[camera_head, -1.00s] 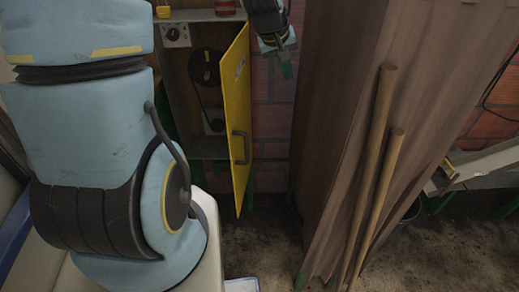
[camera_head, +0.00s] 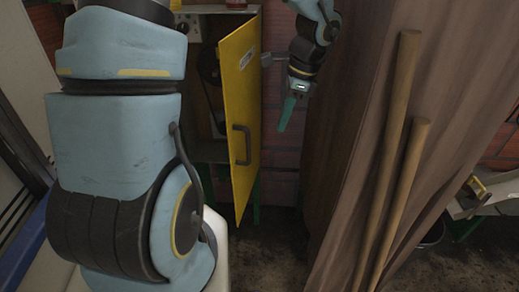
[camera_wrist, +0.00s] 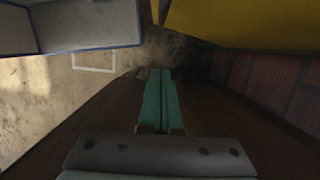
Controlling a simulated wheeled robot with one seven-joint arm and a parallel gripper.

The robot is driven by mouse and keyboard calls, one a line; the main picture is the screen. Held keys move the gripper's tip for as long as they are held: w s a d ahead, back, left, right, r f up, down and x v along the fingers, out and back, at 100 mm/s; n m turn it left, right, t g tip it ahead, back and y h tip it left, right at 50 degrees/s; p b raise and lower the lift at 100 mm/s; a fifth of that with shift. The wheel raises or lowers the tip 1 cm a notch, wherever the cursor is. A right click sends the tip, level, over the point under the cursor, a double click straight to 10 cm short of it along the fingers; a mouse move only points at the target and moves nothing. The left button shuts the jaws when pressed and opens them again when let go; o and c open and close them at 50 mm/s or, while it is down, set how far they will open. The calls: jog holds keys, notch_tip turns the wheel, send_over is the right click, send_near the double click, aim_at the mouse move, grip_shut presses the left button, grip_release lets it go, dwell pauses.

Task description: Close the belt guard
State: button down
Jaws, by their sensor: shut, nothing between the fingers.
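The belt guard (camera_head: 241,105) is a yellow door with a dark handle (camera_head: 241,145). It stands open, swung out from a grey cabinet, with a dark pulley and belt (camera_head: 209,72) partly showing behind it. In the wrist view the guard's yellow panel (camera_wrist: 250,22) crosses the top right. My gripper (camera_head: 285,115), with green fingers, hangs to the right of the guard, apart from it and from its handle. In the wrist view my gripper (camera_wrist: 157,76) has its fingers together and empty, pointing down toward the floor.
A brick wall (camera_head: 283,150) is behind. The dirt floor (camera_wrist: 60,110) shows below.

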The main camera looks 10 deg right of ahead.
jog(key=a+f+p, duration=0.1)
jog(key=a+f, duration=0.5)
jog(key=f, duration=0.2)
jog(key=shift+w+f, duration=0.25)
jog(key=shift+w, duration=0.2)
